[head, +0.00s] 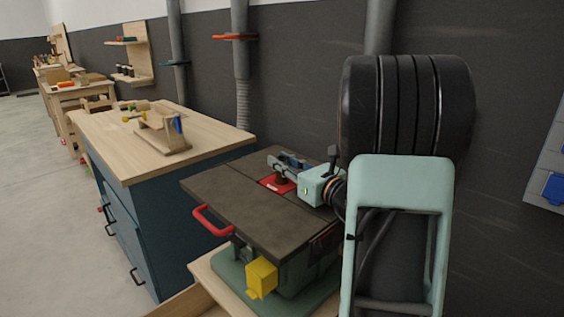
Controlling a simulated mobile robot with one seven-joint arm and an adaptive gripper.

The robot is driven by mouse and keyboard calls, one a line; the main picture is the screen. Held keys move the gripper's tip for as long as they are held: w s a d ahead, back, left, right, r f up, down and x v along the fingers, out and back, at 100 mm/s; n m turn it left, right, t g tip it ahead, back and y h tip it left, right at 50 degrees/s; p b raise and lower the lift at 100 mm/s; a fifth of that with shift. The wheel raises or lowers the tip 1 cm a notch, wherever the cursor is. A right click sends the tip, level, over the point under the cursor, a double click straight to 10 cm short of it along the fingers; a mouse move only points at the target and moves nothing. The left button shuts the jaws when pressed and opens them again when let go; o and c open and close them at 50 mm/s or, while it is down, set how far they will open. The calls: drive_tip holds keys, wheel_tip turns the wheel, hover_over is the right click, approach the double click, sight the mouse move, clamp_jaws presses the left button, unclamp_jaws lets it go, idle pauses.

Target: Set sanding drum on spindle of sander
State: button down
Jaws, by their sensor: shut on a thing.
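The sander (235,204) has a dark flat table with a red insert plate (268,184) near its far side. My gripper (281,166) reaches in from the right, low over this plate, and is shut. A small dark brown cylinder, which looks like the sanding drum (281,180), shows just below the fingers at the red plate. The fingers partly cover it. The spindle is hidden here. I cannot tell whether the drum is around the spindle or just above it.
A red handle (212,222) and a yellow box (261,278) stick out at the sander's front. A blue cabinet with a wooden top (120,150) stands to the left, with a wooden jig (165,136) on it. The dark wall (305,90) and grey ducts (241,60) are behind.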

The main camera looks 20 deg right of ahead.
drive_tip(key=shift+f+b, duration=0.45)
drive_tip(key=shift+f, duration=0.1)
drive_tip(key=c, duration=1.7)
unclamp_jaws()
drive_tip(key=shift+o, duration=0.2)
drive_tip(key=shift+s, duration=0.1)
drive_tip(key=v, duration=1.2)
drive_tip(key=shift+r, duration=0.1)
